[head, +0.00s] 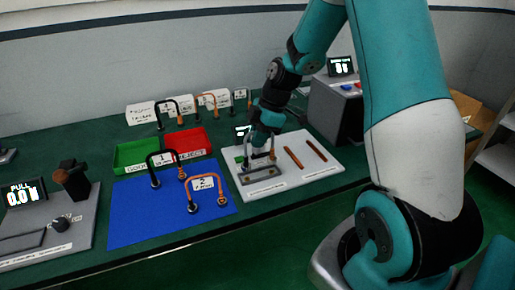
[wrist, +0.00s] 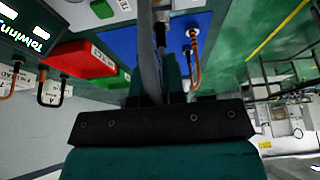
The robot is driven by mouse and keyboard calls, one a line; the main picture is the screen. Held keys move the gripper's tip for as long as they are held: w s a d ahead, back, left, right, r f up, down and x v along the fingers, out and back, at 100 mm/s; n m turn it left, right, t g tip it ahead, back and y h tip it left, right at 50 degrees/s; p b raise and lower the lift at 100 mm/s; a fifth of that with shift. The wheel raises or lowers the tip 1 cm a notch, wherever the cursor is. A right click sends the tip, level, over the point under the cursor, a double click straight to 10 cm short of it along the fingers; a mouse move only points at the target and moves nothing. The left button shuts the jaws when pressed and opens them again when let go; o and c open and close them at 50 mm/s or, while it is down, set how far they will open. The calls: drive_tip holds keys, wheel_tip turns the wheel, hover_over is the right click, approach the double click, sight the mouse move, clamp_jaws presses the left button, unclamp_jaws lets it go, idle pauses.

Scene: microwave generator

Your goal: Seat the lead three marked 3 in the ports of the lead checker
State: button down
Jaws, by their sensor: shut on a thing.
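The lead checker (head: 310,176) is a white board at the middle of the bench. It carries a grey block (head: 264,183) with a frame at its front left and a small screen behind. My gripper (head: 260,155) is low over this block, pointing down, and shut on a lead. The lead is mostly hidden by the jaws, and its mark cannot be read. I cannot tell whether its ends touch the ports. In the wrist view, the dark gripper body (wrist: 160,123) fills the lower middle and the jaw tips are hard to make out.
Lead 1 (head: 152,168) and lead 2 (head: 188,189) stand on the blue mat (head: 135,222). Green (head: 118,157) and red (head: 201,136) trays lie behind it. Several leads stand by white labels at the back. A pull tester (head: 60,235) stands left.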

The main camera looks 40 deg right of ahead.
drive_tip(key=shift+f, duration=2)
drive_tip(key=shift+f, duration=0.2)
drive_tip(key=c, duration=1.2)
unclamp_jaws()
drive_tip(key=shift+r, duration=0.1)
